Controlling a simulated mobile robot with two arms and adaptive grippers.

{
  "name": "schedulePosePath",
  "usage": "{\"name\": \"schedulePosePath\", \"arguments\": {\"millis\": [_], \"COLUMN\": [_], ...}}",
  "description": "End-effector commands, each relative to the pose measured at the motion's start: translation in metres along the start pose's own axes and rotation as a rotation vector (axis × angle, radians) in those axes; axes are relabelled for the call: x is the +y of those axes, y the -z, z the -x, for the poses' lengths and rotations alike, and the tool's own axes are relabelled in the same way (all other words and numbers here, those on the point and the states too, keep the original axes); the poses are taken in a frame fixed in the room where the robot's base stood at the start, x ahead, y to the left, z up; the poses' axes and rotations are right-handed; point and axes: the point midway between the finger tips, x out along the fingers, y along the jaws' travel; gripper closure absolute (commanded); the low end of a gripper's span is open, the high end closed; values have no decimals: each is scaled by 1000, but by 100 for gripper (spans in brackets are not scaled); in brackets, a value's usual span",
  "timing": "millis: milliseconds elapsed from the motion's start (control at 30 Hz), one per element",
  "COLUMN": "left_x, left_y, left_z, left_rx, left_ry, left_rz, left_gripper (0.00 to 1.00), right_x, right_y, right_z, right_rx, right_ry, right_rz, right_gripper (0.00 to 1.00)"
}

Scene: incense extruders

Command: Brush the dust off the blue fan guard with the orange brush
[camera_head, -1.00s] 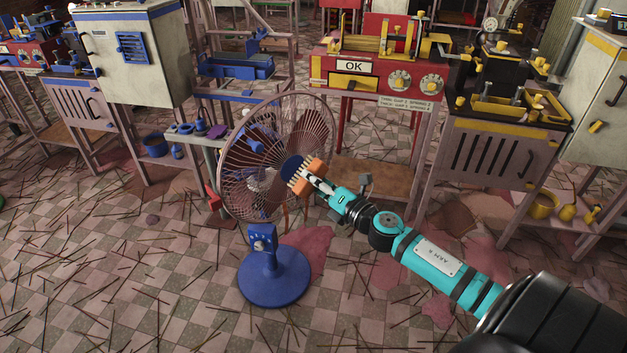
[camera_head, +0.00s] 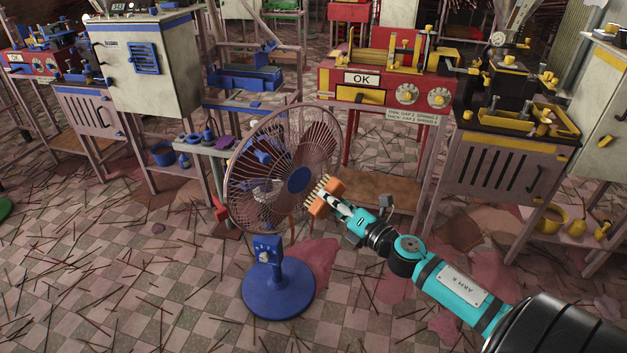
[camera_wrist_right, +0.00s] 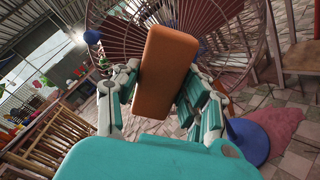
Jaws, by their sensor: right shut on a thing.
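The fan stands on a round blue base (camera_head: 279,289) left of centre in the head view. Its wire fan guard (camera_head: 250,205) looks brownish, with a blue hub (camera_head: 299,180) in the middle; it also fills the top of the right wrist view (camera_wrist_right: 225,25). My right gripper (camera_head: 333,202) is shut on the orange brush (camera_head: 319,207), whose pale bristles (camera_head: 318,188) point toward the guard's right side. Whether the bristles touch the wires I cannot tell. In the right wrist view the brush's orange back (camera_wrist_right: 165,75) sits between the fingers. My left gripper is not in view.
A bench with blue parts (camera_head: 200,144) stands close behind the fan. A red machine (camera_head: 375,90) marked OK and a bench with yellow trays (camera_head: 515,115) are behind my right arm. Thin sticks litter the tiled floor (camera_head: 130,290), and the front left is open.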

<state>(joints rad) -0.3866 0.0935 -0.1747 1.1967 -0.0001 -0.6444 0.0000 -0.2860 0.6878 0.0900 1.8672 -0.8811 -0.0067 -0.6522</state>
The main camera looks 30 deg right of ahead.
Motion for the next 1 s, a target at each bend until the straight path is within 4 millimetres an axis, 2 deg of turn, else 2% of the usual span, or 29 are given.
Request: {"name": "schedulePosePath", "arguments": {"millis": [400,1000], "left_x": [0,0], "left_y": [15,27], "left_z": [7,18], "left_rx": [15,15], "left_ry": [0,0], "left_rz": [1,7], "left_gripper": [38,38], "right_x": [-1,-1], "right_y": [1,0], "right_z": [52,124], "right_rx": [0,-1], "right_ry": [1,2], "right_rz": [0,-2], "right_gripper": [83,83]}}
